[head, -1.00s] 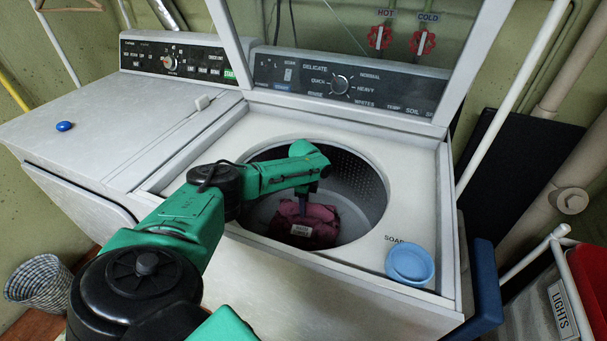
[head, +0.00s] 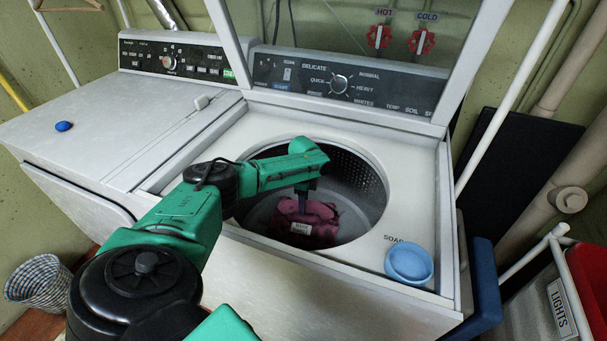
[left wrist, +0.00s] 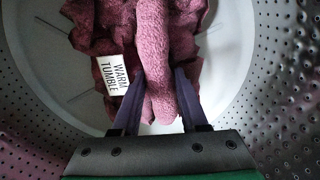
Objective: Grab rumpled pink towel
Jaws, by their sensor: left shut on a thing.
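The rumpled pink towel (head: 318,228) lies at the bottom of the open washer drum (head: 360,190), with a white care tag facing up. My left gripper (head: 302,207) reaches down into the drum from above and is shut on the towel. In the left wrist view, a fold of the towel (left wrist: 157,60) runs between the two dark fingers of the left gripper (left wrist: 158,98), and the tag reading "WARM TUMBLE" is to the left. My right gripper is not in view.
The washer's raised lid (head: 365,30) stands behind the opening. A blue soap cup (head: 409,262) is at the washer's front right corner. A second white machine (head: 110,115) with a blue knob on it stands at left. A wicker basket (head: 38,283) is on the floor.

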